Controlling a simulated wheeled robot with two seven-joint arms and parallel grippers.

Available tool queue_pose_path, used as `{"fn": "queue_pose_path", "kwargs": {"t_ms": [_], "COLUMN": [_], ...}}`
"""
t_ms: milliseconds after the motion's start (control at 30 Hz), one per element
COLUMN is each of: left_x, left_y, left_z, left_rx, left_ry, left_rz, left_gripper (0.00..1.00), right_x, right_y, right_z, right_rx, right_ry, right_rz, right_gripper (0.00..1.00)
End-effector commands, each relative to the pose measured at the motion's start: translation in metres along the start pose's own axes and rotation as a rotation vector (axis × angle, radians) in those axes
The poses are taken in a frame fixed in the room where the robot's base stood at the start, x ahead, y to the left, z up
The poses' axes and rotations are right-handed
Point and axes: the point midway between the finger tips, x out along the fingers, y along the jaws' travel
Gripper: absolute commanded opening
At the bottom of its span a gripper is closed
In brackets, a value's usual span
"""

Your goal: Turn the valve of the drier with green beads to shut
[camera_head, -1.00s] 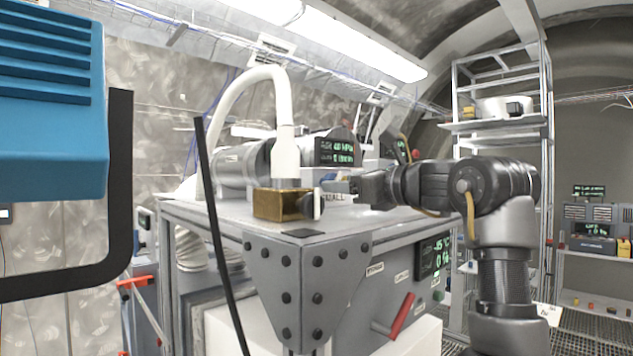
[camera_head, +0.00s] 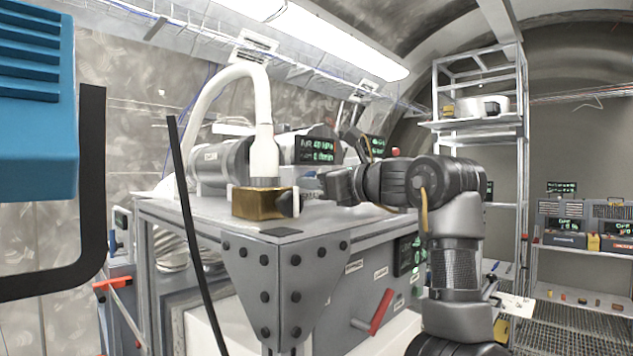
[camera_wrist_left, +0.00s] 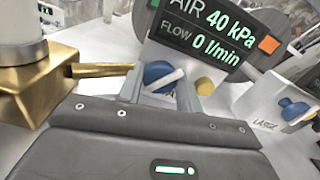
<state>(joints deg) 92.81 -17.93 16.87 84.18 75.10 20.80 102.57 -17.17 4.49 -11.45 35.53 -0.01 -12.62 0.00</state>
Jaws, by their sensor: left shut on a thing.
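My left gripper (camera_head: 316,184) is on the bench top, just right of the brass block (camera_head: 262,203). In the left wrist view its two pale fingers (camera_wrist_left: 167,95) are shut on a blue valve handle (camera_wrist_left: 158,73). A second blue handle (camera_wrist_left: 294,108) sits to the right on a white labelled part, apart from the fingers. No green beads can be made out, so I cannot tell from these views which drier the held valve belongs to. My right gripper is not in view.
A display (camera_wrist_left: 205,30) reads AIR 40 kPa and FLOW 0 l/min behind the fingers. The brass block (camera_wrist_left: 40,88) with a spout is close at left. A white hose (camera_head: 262,140) rises from it. A red lever (camera_head: 380,312) sticks out of the bench front.

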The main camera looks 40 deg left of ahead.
Motion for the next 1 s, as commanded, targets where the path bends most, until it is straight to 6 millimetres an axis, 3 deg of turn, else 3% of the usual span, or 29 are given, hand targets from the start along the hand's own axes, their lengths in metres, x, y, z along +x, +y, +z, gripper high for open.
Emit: {"fn": "queue_pose_path", "kwargs": {"t_ms": [333,1000], "left_x": [0.0004,0.0004], "left_y": [-0.0005,-0.0004], "left_z": [-0.0007,0.0000], "left_rx": [0.082,0.532], "left_ry": [0.001,-0.001], "left_rz": [-0.003,-0.002], "left_gripper": [0.12,0.12], "right_x": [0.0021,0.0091], "right_y": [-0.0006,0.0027], "right_z": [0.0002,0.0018], "right_rx": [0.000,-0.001], "right_ry": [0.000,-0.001], "right_rz": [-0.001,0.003], "right_gripper": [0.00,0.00]}}
